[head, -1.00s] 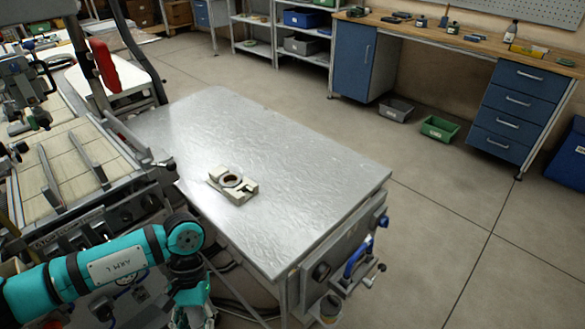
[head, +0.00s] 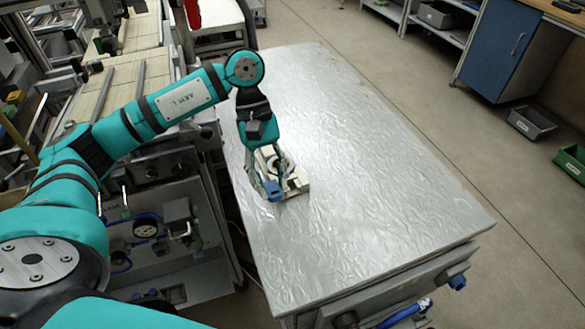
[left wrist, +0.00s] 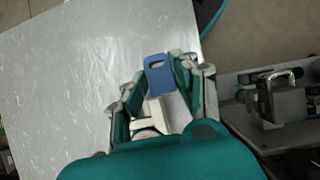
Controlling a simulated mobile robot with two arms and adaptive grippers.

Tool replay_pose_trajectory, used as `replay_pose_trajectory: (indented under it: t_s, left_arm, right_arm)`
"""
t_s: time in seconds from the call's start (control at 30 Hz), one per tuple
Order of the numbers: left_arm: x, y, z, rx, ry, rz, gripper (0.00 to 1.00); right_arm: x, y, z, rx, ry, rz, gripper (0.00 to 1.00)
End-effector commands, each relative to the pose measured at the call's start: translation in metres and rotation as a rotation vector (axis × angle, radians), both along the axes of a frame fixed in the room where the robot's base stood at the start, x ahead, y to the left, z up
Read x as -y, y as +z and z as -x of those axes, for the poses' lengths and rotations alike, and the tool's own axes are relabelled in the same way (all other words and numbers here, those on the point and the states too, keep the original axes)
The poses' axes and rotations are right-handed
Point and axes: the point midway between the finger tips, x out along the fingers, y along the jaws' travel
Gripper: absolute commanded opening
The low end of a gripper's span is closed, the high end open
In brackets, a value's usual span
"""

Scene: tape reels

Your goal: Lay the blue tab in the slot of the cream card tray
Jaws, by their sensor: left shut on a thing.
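My left gripper (head: 270,182) comes down over the metal table and is shut on the blue tab (head: 275,192). In the left wrist view the blue tab (left wrist: 161,82), a small plate with a slotted hole near one end, sits between the fingertips (left wrist: 158,76). The cream card tray (head: 297,183) lies on the table right under and beside the gripper, partly hidden by it. A corner of the tray (left wrist: 147,112) shows between the fingers in the left wrist view. The tab appears above the tray's near side; I cannot tell whether they touch. My right gripper is not in view.
The metal table (head: 370,170) is bare to the right of and beyond the tray. Machinery with gauges and hoses (head: 160,235) stands close on the left. A dark bin (head: 531,122) and a green bin (head: 572,162) lie on the floor to the right.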

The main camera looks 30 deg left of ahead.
Motion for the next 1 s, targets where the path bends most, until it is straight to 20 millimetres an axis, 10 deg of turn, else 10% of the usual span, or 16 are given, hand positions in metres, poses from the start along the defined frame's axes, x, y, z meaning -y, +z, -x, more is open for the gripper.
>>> replay_pose_trajectory:
  t_s: [0.4, 1.0]
  left_arm:
    - [0.010, -0.007, -0.066, -0.001, -0.001, -0.002, 0.17]
    - [0.010, -0.044, -0.066, 0.000, -0.003, -0.001, 0.17]
  right_arm:
    - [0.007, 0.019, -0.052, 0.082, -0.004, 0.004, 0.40]
    - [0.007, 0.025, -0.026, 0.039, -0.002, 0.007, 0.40]
